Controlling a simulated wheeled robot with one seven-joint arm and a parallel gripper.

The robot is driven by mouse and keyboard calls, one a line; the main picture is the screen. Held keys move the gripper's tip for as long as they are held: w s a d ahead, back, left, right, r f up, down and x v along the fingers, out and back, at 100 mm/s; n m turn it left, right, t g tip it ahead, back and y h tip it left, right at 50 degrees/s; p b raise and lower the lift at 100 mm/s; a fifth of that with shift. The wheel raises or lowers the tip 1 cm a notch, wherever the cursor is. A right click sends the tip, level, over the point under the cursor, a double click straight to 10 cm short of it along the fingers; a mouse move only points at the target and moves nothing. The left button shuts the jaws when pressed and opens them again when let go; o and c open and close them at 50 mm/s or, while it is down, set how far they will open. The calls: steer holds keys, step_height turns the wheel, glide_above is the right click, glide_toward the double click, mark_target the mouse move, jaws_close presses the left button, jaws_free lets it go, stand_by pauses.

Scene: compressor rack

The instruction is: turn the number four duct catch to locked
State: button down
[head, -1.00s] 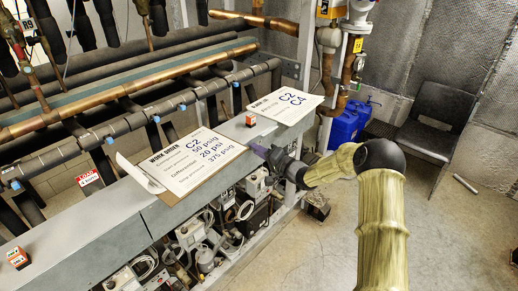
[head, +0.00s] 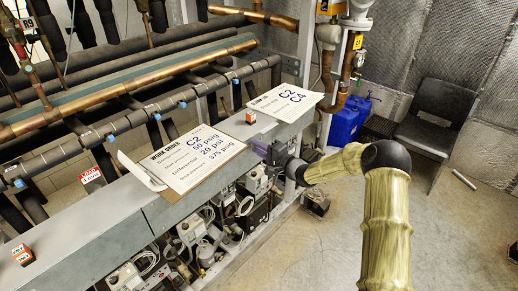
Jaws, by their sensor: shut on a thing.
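The long grey duct (head: 75,232) runs diagonally from the lower left to the middle of the head view. My gripper (head: 263,150) is at the duct's front edge near its far right end, below the second clipboard. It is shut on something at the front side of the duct. The held part is hidden behind the fingers and wrist, so I cannot make out the catch, its number or its angle. My arm comes in from the lower right.
Small orange boxes (head: 23,255) stand there too. A blue container (head: 347,122) and a black chair (head: 430,125) stand behind my arm.

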steer(key=c, duration=1.3)
jaws_free()
steer(key=b+v, duration=0.5)
steer(key=v, duration=1.2)
steer(key=shift+d, duration=0.2)
steer(key=shift+s+f, duration=0.15)
